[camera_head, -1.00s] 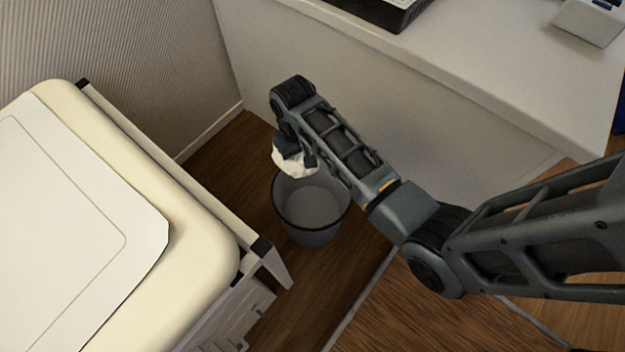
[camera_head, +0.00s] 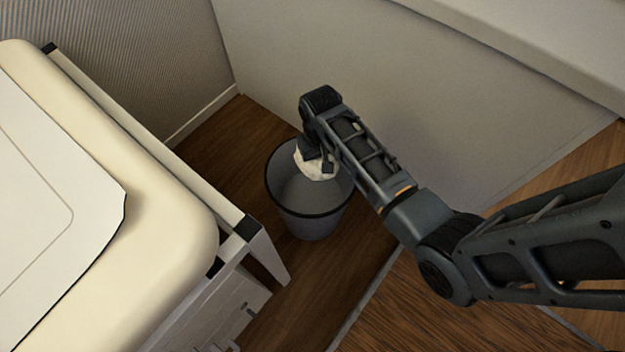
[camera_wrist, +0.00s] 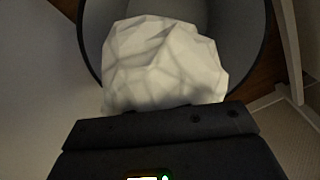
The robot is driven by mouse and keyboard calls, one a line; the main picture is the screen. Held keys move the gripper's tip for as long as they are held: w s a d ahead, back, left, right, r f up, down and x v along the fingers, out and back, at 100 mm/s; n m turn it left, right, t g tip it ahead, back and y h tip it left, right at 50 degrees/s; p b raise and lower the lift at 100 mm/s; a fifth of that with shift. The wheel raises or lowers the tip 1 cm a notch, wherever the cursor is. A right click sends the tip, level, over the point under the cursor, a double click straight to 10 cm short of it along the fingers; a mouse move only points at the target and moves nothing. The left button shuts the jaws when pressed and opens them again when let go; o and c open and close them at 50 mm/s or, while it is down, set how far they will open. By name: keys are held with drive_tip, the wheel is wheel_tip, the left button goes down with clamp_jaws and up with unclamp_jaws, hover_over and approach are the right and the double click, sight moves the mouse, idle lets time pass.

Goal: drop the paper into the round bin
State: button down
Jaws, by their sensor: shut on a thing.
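The crumpled white paper (camera_head: 314,165) is held in my gripper (camera_head: 317,166), which is shut on it. In the head view it overlaps the far part of the round bin's opening. The grey round bin (camera_head: 310,222) stands upright on the wooden floor, and the part of its inside that shows looks empty. In the wrist view the paper (camera_wrist: 163,62) fills the middle, in front of the gripper's dark body, with the bin's dark rim (camera_wrist: 258,62) curving around behind it. The fingertips are hidden behind the paper there. The exact height of the paper above the rim is hard to tell.
A cream padded bed or couch (camera_head: 150,190) with a white frame and drawers is left of the bin. A white panel (camera_head: 420,110) stands behind and right of the bin. Dark wooden floor (camera_head: 225,140) is free around the bin.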

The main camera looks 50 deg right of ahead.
drive_tip(key=shift+f+b, duration=1.55)
drive_tip(key=shift+f, duration=0.3)
drive_tip(key=c, duration=1)
unclamp_jaws()
drive_tip(key=shift+c, duration=0.2)
drive_tip(key=shift+r+p, duration=1.6)
drive_tip(key=shift+r, duration=2.35)
